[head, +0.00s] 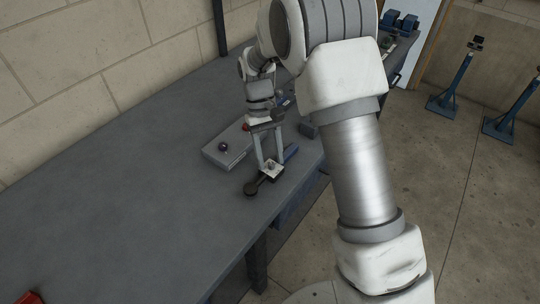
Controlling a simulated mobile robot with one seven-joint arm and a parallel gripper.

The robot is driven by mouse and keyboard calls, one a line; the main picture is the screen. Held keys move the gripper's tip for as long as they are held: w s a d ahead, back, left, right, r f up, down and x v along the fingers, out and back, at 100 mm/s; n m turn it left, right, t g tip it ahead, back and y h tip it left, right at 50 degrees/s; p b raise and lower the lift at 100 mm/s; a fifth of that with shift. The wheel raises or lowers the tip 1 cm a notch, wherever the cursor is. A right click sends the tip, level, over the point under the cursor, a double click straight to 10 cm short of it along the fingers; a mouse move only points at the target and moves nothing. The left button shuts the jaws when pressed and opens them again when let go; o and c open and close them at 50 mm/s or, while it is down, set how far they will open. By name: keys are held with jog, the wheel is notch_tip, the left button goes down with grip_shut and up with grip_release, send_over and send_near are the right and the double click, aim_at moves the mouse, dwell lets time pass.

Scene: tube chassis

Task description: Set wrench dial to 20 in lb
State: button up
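A dark tool that looks like the wrench (252,188) lies near the front edge of the grey bench, its black round end toward the lower left. A pale square piece with a dark centre shows at its upper right end. My gripper (270,164) points down over this pale piece. Its two fingers are apart, with their tips at either side of the piece. I cannot tell whether they touch it. No dial marks or numbers can be read at this size.
A flat grey box (222,157) with a purple knob (223,147) and a red knob sits just left of my gripper. The bench's left part (140,220) is clear except for a red object (30,298). Blue stands (452,92) are on the floor.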

jog(key=p+v, duration=0.2)
jog(key=v, duration=1.5)
jog(key=shift+r, duration=0.2)
